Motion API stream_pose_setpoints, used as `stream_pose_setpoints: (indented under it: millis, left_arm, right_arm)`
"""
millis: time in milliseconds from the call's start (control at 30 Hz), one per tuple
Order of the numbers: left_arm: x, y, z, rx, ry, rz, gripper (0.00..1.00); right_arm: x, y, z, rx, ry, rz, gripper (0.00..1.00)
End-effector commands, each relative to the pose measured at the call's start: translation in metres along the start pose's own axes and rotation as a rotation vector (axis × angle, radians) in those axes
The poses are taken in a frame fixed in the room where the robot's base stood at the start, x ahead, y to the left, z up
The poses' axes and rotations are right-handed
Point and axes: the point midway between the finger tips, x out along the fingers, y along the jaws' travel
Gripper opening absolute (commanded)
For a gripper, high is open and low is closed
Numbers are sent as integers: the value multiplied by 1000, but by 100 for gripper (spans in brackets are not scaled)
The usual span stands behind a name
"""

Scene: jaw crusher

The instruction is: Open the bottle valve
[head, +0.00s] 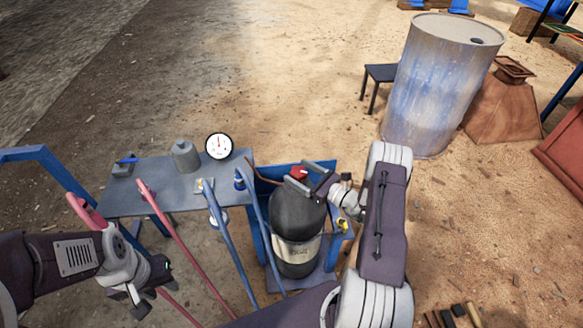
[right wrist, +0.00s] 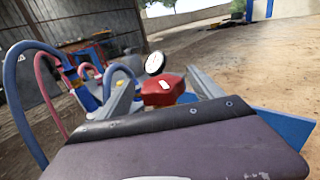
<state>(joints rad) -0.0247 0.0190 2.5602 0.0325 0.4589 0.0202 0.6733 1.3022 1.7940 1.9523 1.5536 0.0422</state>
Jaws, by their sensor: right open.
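The bottle (head: 297,222) is a dark gas cylinder with a pale label, standing upright in a blue frame. Its red valve (head: 299,172) is on top. My right gripper (head: 309,176) is open at the valve, with its two grey fingers on either side. In the right wrist view the red valve (right wrist: 163,91) lies between the spread fingers (right wrist: 160,92), with gaps visible beside it; I cannot tell whether either finger touches it. My left gripper (head: 150,287) is at the lower left, away from the bottle; its jaw opening is unclear.
A grey-blue table (head: 160,193) left of the bottle bears a round gauge (head: 219,146) and a grey canister (head: 185,156). Red hoses (head: 180,240) and blue hoses (head: 232,245) rise in front. A large barrel (head: 437,85) stands at the back right. Open sandy ground lies right.

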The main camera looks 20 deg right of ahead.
Motion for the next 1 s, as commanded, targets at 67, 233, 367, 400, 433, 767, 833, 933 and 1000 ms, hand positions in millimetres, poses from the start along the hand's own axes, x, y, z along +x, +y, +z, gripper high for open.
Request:
stream_pose_setpoints:
  millis: [67, 233, 367, 400, 433, 767, 833, 933, 1000]
  left_arm:
    - [2, 0, 0, 0, 0, 0, 36]
    - [3, 0, 0, 0, 0, 0, 36]
    - [3, 0, 0, 0, 0, 0, 36]
    - [3, 0, 0, 0, 0, 0, 36]
    - [3, 0, 0, 0, 0, 0, 36]
    - [3, 0, 0, 0, 0, 0, 36]
    - [3, 0, 0, 0, 0, 0, 36]
    - [6, 0, 0, 0, 0, 0, 36]
    - [9, 0, 1, 0, 0, 0, 36]
  right_arm:
    - [15, 1, 0, -2, -1, 4, 75]
    - [34, 0, 0, -1, 0, 1, 75]
    - [36, 0, 0, 0, -1, -1, 75]
    - [36, 0, 0, 0, -1, -1, 75]
    - [36, 0, 0, 0, -1, -1, 75]
    - [36, 0, 0, 0, 0, 0, 13]
    - [36, 0, 0, 0, 0, 1, 13]
    - [36, 0, -1, -1, -1, 13, 13]
    - [36, 0, -2, -2, -1, 32, 13]
